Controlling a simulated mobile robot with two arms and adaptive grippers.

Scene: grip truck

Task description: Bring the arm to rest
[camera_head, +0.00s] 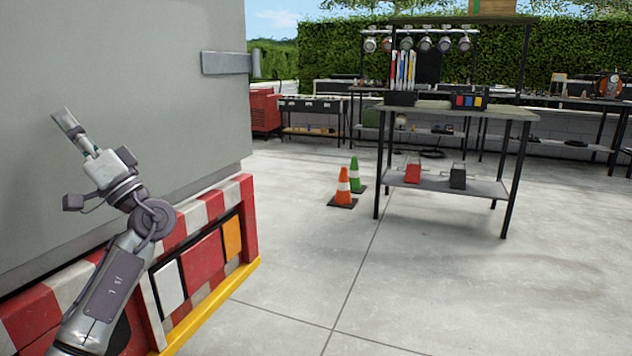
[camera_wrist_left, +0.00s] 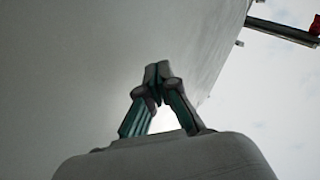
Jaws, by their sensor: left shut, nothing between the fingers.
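My left gripper (camera_head: 72,128) is raised in front of the grey truck wall (camera_head: 130,50), pointing up and to the left in the head view. Its fingers are together and hold nothing. In the left wrist view the gripper (camera_wrist_left: 157,72) shows its fingertips meeting, with the pale truck wall (camera_wrist_left: 60,60) beside it. I cannot tell whether the fingers touch the wall. My left arm reaches up from the lower left of the head view. My right gripper is in neither view.
The truck's red and white striped bumper (camera_head: 200,258) with a yellow edge is beside my arm. An orange cone (camera_head: 343,188) and a green cone (camera_head: 356,174) stand on the floor. A workbench (camera_head: 460,112) stands beyond. Concrete floor at right front is clear.

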